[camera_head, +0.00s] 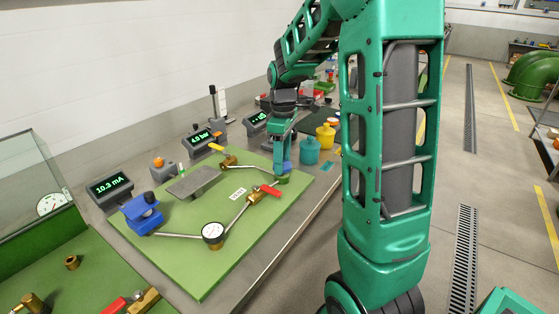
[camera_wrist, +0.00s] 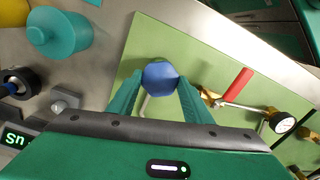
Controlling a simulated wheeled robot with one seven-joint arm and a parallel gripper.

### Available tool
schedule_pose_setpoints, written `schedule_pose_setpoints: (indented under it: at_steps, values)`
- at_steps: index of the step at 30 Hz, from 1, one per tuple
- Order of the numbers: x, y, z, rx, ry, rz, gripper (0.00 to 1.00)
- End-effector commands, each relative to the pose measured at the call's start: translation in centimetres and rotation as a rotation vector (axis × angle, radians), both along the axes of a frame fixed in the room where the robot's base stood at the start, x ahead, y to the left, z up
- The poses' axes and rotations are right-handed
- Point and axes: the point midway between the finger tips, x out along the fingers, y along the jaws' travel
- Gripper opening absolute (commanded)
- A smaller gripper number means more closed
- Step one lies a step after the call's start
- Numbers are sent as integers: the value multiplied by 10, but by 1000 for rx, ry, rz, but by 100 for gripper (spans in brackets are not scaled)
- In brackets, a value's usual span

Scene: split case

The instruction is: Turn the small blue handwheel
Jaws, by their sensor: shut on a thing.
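The small blue handwheel (camera_wrist: 160,76) shows in the wrist view as a rounded blue knob between my gripper's two green fingers. My gripper (camera_wrist: 160,92) is shut on it, with one finger at each side. In the head view my gripper (camera_head: 283,172) points down at the far right part of the green board (camera_head: 200,279), and a little of the blue handwheel (camera_head: 288,166) shows beside the fingers. The rest of the handwheel and its stem are hidden there.
A red-handled valve (camera_head: 268,190), a round gauge (camera_head: 213,233) and a blue pump-like block (camera_head: 141,214) are on the board. Teal (camera_head: 310,151) and yellow (camera_head: 325,136) containers stand close behind my gripper. Displays (camera_head: 111,187) line the wall side. The board's front right is clear.

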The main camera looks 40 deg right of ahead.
Motion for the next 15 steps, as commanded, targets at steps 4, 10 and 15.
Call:
schedule_pose_setpoints:
  at_steps: [4,10,15]
  values:
    - [4,0,3,-3,-12,4,23]
    - [4,0,3,-3,-12,3,50]
    - [3,0,2,-2,-8,2,64]
